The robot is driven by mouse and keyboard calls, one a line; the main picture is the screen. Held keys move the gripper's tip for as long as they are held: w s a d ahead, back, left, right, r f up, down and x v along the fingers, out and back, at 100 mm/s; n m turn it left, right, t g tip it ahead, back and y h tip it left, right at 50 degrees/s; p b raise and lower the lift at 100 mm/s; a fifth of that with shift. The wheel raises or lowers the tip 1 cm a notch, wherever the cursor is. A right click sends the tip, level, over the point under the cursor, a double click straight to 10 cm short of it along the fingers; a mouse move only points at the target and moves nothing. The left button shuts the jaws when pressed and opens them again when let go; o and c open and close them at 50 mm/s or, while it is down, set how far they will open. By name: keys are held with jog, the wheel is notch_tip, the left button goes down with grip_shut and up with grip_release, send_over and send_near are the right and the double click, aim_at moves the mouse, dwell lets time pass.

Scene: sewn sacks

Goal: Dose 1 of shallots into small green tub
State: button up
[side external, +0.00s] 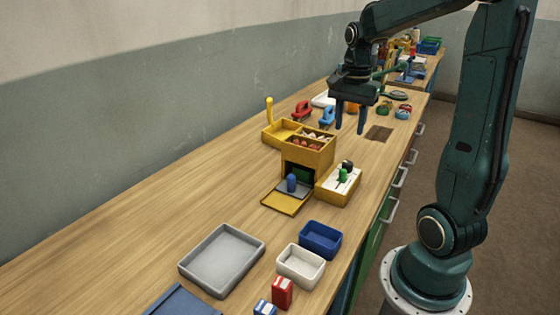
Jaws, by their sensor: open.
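My gripper (350,122) hangs over the far half of the bench, fingers pointing down and apart, with nothing between them. It is behind and to the right of a yellow box (308,158). The box's open top holds small reddish and pale items (309,140); they are too small to tell whether they are shallots. I cannot make out a small green tub for certain.
A yellow block with a white top (339,184) stands beside the box. A grey tray (222,260), white tub (301,265), blue tub (320,239) and red carton (282,293) stand nearer. Red (302,110) and blue (327,116) items lie behind.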

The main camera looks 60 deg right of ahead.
aim_at(344, 170)
notch_tip(344, 170, down, 13)
jog(key=shift+f, duration=0.1)
dwell(0.6)
grip_shut()
